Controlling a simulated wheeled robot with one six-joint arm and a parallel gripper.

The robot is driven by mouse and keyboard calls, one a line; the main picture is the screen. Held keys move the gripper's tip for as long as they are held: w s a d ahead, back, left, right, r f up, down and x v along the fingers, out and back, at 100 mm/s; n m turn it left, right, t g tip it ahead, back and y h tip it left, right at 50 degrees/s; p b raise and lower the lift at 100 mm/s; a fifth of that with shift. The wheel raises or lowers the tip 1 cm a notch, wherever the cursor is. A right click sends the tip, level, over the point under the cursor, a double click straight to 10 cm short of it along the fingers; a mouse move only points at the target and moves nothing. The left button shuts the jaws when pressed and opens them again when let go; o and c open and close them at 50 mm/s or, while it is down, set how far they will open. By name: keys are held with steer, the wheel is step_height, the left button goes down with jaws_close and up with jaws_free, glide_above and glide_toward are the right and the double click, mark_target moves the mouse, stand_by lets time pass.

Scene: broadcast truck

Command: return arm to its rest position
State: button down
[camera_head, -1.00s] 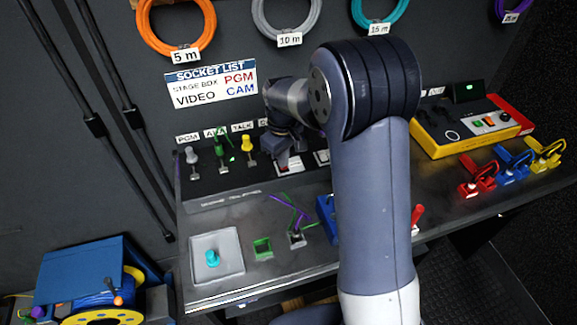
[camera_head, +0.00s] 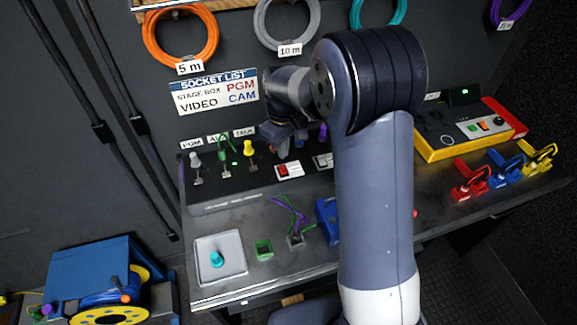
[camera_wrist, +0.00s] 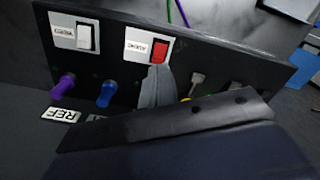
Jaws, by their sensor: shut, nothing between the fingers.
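My arm stands in front of the bench in the head view and bends over toward the back panel. My gripper (camera_head: 283,143) hangs at its end, just above the panel with the switches, with no object in it. In the wrist view a grey fingertip (camera_wrist: 157,88) lies in front of the panel, just below the red rocker switch (camera_wrist: 159,50). The fingers look closed together. Part of the panel is hidden behind my arm in the head view.
The panel (camera_head: 232,184) carries several plugs and switches. A grey tray (camera_head: 231,277) with a teal knob, a green socket (camera_head: 263,249) and a blue block (camera_head: 327,218) are on the bench. A yellow and red console (camera_head: 467,133) stands right. A cable reel (camera_head: 100,290) stands lower left.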

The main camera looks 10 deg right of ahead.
mark_target(284, 171)
steer(key=shift+r, duration=0.4)
steer(key=shift+f, duration=0.1)
step_height(284, 171, down, 7)
steer(key=b, duration=0.5)
steer(key=shift+r, duration=0.2)
step_height(284, 171, up, 9)
steer(key=s+p, duration=0.2)
steer(key=p, duration=0.4)
steer(key=shift+s+d+r, duration=0.15)
steer(key=shift+s+d, duration=0.15)
steer(key=shift+d, duration=0.1)
stand_by(1.2)
